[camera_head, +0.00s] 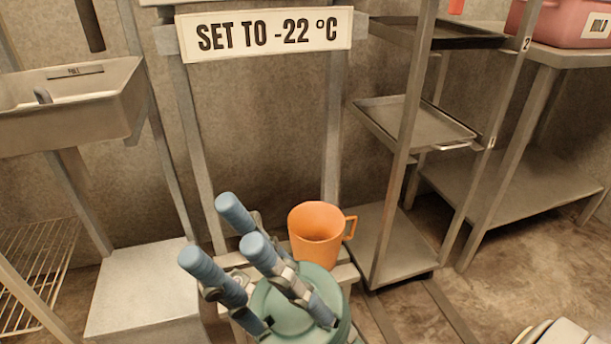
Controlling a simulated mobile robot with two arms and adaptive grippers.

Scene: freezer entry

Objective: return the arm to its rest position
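My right gripper (222,232) comes up from the bottom middle of the head view, with a green body and blue-tipped fingers. Its fingers are spread apart, with nothing visible between them. An orange mug (316,232) stands upright just behind and to the right of the gripper's body, its handle to the right. The mug's lower part is partly hidden by the green body, and I cannot tell whether they touch. My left gripper is not in view.
A sign (264,33) reading "SET TO -22 °C" hangs behind. A metal basin (125,95) is at left above a pale box (145,285). A shelf rack (395,245) with trays (425,125) stands right of the mug. A metal table (560,58) bears a pink bin (565,22).

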